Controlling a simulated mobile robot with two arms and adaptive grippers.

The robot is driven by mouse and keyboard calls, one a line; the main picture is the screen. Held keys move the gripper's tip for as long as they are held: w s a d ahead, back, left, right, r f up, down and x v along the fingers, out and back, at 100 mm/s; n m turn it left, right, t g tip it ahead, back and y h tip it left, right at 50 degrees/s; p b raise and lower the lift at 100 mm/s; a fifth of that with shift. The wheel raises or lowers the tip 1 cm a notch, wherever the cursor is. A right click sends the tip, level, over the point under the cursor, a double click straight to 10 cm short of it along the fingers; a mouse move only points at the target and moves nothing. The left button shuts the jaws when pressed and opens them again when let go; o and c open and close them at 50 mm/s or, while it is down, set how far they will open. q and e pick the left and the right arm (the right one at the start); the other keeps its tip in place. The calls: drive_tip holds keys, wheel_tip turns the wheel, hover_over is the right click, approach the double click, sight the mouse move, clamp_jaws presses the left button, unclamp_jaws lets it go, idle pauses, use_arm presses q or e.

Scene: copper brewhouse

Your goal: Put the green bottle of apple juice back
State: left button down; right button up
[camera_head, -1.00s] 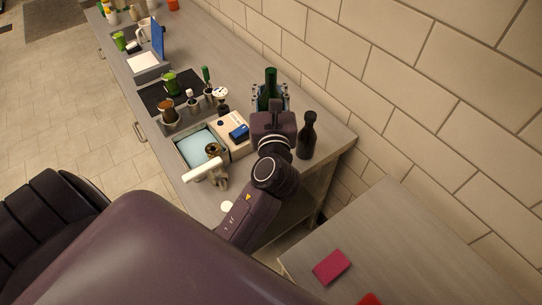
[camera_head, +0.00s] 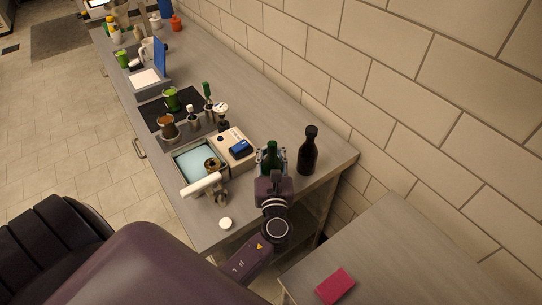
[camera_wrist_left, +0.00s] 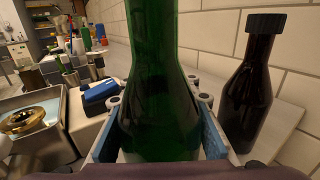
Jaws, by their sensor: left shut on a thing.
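The green bottle (camera_head: 271,154) is upright near the near end of the counter. It fills the middle of the left wrist view (camera_wrist_left: 160,90), where its base is hidden. My left gripper (camera_head: 272,164) is shut on it, with a blue-edged finger on each side. I cannot tell whether the bottle touches the counter. A dark brown bottle (camera_head: 308,152) with a black cap stands just to its right, apart from it, and also shows in the left wrist view (camera_wrist_left: 248,95). My right gripper is not in view.
Left of the green bottle are a beige box with a blue top (camera_head: 237,147) and a tray with a light blue inside (camera_head: 184,158). A white round lid (camera_head: 225,223) lies at the counter's front edge. A tiled wall (camera_head: 400,90) runs behind on the right.

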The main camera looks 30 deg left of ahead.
sight(272, 166)
use_arm(q)
wheel_tip(272, 166, down, 2)
drive_tip(key=shift+w+f, duration=0.1)
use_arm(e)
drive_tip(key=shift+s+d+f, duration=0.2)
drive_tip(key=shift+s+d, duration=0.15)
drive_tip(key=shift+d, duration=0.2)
use_arm(q)
drive_tip(key=shift+f, duration=0.15)
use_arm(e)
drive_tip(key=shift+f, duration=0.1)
use_arm(q)
drive_tip(key=c, duration=1.4)
unclamp_jaws()
drive_tip(key=shift+c, duration=0.2)
drive_tip(key=shift+r, duration=0.2)
drive_tip(key=b+v, duration=0.1)
drive_tip(key=v, duration=0.4)
drive_tip(key=b+v, duration=0.1)
drive_tip(key=v, duration=0.5)
drive_tip(key=shift+f+b, duration=0.2)
drive_tip(key=shift+b, duration=0.15)
drive_tip(key=shift+s+d+r, duration=0.15)
drive_tip(key=shift+s+d, duration=0.2)
drive_tip(key=shift+s, duration=0.2)
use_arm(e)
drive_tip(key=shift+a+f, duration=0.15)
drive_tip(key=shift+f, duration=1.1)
